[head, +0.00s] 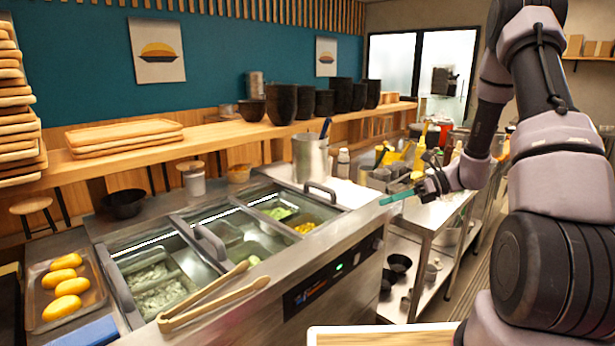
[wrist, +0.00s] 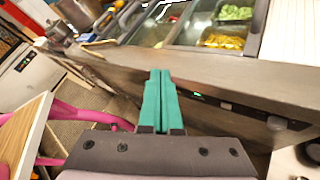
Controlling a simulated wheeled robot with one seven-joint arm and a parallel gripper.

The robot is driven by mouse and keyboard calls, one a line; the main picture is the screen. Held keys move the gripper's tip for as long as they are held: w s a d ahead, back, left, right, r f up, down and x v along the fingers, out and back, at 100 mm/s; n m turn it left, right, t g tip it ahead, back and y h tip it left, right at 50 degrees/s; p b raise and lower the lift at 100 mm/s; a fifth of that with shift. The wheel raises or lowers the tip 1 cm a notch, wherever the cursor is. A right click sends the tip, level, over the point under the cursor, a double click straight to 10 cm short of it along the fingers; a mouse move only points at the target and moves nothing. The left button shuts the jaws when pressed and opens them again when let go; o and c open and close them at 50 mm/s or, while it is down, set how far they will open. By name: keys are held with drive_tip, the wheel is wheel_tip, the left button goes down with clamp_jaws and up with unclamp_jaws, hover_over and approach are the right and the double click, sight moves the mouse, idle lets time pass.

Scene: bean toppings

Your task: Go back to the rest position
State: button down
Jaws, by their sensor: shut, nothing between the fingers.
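My gripper (head: 397,196) is at the right of the head view, at the end of my arm, beside the right end of the steel topping counter. Its teal fingers are together with nothing between them. In the wrist view the closed fingers (wrist: 162,100) point toward the counter's front edge and are apart from the food. The topping counter (head: 330,255) holds several sunken pans with a whitish topping, green toppings and a yellow topping (head: 305,228). The yellow topping also shows in the wrist view (wrist: 222,42).
Wooden tongs (head: 215,298) lie across the counter's front. A tray (head: 92,308) of yellow buns stands at left. A steel container (head: 311,158) stands behind the pans. Black bowls (head: 283,102) line the wooden shelf. A steel side table (head: 425,215) stands under my gripper. A pale board (head: 385,336) is at the bottom.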

drive_tip(key=s+d+r+n+t+h, duration=0.1)
drive_tip(key=s+r+n+t+h, duration=0.2)
drive_tip(key=s+r+n, duration=0.7)
drive_tip(key=s+d+r+n+t+h, duration=0.1)
drive_tip(key=s+r+n+t+h, duration=0.2)
drive_tip(key=s+r+n+h, duration=0.5)
drive_tip(key=shift+s+r+n, duration=1.3)
drive_tip(key=shift+s+r, duration=1.05)
drive_tip(key=shift+r, duration=2.25)
